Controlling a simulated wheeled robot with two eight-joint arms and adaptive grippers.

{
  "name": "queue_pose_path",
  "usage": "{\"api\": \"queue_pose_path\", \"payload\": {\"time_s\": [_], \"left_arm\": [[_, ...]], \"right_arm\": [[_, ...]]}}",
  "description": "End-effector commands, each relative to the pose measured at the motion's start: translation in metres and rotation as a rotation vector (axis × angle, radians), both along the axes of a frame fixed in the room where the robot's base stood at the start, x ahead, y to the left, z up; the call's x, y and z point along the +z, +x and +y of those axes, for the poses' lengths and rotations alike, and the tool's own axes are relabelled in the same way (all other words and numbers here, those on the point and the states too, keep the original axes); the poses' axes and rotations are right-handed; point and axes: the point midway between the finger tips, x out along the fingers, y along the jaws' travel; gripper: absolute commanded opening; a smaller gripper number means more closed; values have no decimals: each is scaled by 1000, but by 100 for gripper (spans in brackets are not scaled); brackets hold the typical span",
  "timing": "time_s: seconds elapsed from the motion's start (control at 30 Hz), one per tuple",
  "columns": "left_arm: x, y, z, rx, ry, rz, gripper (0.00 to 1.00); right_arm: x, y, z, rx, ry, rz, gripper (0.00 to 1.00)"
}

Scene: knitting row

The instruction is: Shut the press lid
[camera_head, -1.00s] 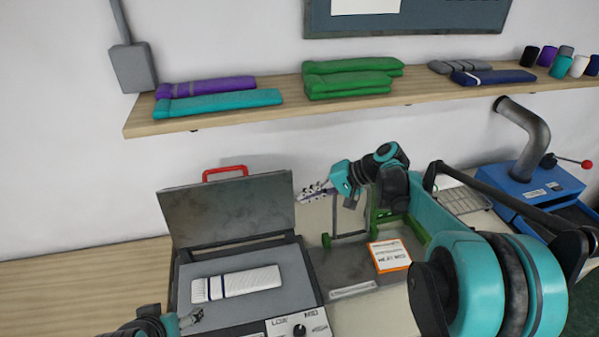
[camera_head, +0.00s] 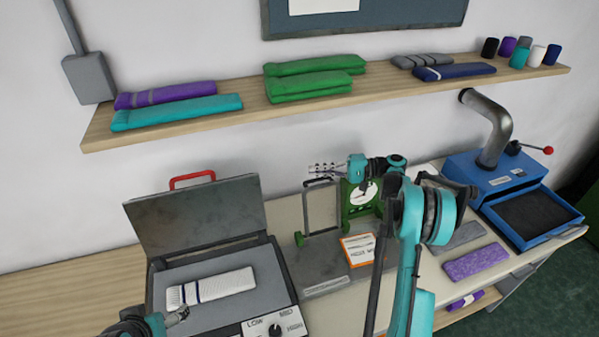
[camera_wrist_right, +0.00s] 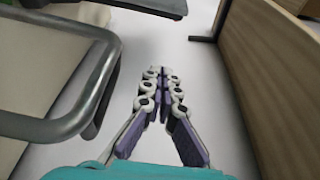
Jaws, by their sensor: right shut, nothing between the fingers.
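The press lid (camera_head: 160,225) is a grey plate standing raised, tilted back at the rear of the press, with a red handle (camera_head: 192,177) on its top edge. The open press (camera_head: 270,268) holds a white knitted piece (camera_head: 210,286) with dark stripes. My right gripper (camera_head: 322,170) is shut and empty, right of the lid and apart from it, above a metal frame. Its closed fingers show in the right wrist view (camera_wrist_right: 160,78). My left gripper (camera_head: 178,317) is partly in view at the press's front left; its finger opening is unclear.
A metal frame (camera_head: 306,215) and green dial device (camera_head: 357,200) stand right of the press, with an orange-edged card (camera_head: 358,249) in front. A wooden shelf (camera_head: 230,115) with folded knits runs above. A blue machine (camera_head: 490,185) stands far right.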

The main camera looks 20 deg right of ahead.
Motion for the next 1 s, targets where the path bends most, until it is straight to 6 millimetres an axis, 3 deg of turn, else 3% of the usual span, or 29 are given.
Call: {"api": "queue_pose_path", "payload": {"time_s": [0.8,0.87,1.0], "left_arm": [[-19,0,0,0,0,0,80],[-21,0,0,0,0,0,80],[-24,0,0,0,0,0,80]], "right_arm": [[-11,57,169,1,-2,1,0],[-10,56,175,-1,-2,1,0],[-6,34,172,-3,-2,1,0]]}}
